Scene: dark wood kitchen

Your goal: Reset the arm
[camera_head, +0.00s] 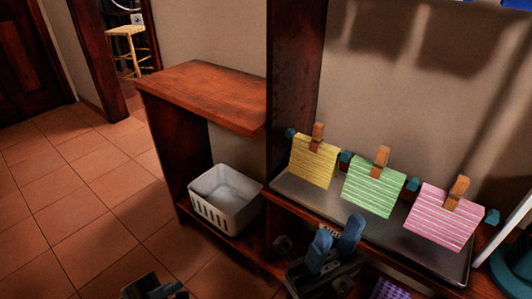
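My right gripper (338,231) is at the bottom centre, in front of the metal tray. Its two blue fingers stand apart with nothing visible between them, so it is open. My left gripper (153,288) shows only in part at the bottom edge, over the floor tiles. Its dark body and a bit of blue show, but its opening cannot be made out.
Yellow (313,163), green (373,188) and pink (440,218) striped cloths hang with wooden pegs above a metal tray (285,184). A white basket (226,198) stands on the low shelf. A purple item (388,290) shows at the bottom. The left floor is clear.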

